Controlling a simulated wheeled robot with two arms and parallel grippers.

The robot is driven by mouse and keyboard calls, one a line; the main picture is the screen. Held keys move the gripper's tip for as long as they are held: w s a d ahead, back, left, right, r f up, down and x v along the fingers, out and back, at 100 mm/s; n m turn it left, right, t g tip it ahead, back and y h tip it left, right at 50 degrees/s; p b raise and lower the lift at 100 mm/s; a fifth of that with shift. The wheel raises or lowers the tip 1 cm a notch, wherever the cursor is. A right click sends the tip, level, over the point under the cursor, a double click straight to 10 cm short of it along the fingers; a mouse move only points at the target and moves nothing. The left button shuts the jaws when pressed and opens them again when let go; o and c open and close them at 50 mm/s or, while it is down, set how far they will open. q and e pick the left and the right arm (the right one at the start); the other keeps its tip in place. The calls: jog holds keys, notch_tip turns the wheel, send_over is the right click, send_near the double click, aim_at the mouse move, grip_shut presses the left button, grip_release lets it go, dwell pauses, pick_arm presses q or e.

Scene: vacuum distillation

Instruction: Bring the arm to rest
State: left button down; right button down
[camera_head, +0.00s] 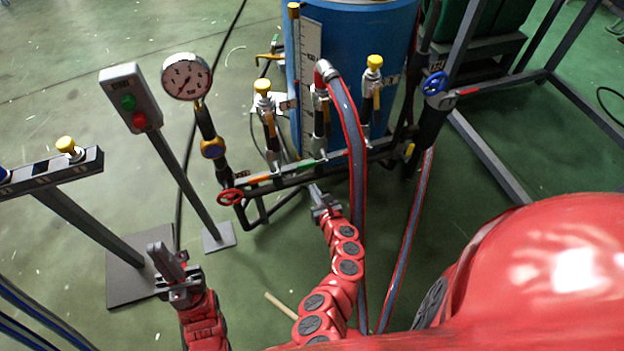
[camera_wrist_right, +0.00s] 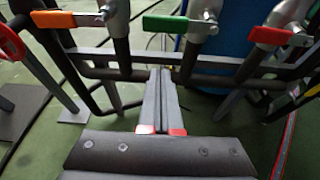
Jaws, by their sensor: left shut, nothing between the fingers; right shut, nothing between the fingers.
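My left gripper (camera_head: 168,262) is at the lower left in the head view, pointing up, shut and empty. My right gripper (camera_head: 318,196) is near the middle of the head view, shut and empty, just in front of the pipe manifold (camera_head: 290,178). In the right wrist view my right gripper's fingers (camera_wrist_right: 161,85) lie together and point at the manifold's lower pipes. Whether the fingertips touch a pipe cannot be told.
A blue tank (camera_head: 352,60) stands behind the manifold. Left of it are a pressure gauge (camera_head: 187,77), a red valve wheel (camera_head: 230,197) and a button post (camera_head: 131,98). A grey hose (camera_head: 356,170) runs right beside my right arm. Open floor shows at the left.

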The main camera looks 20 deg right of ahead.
jog(key=v, duration=0.4)
jog(key=shift+s, duration=0.35)
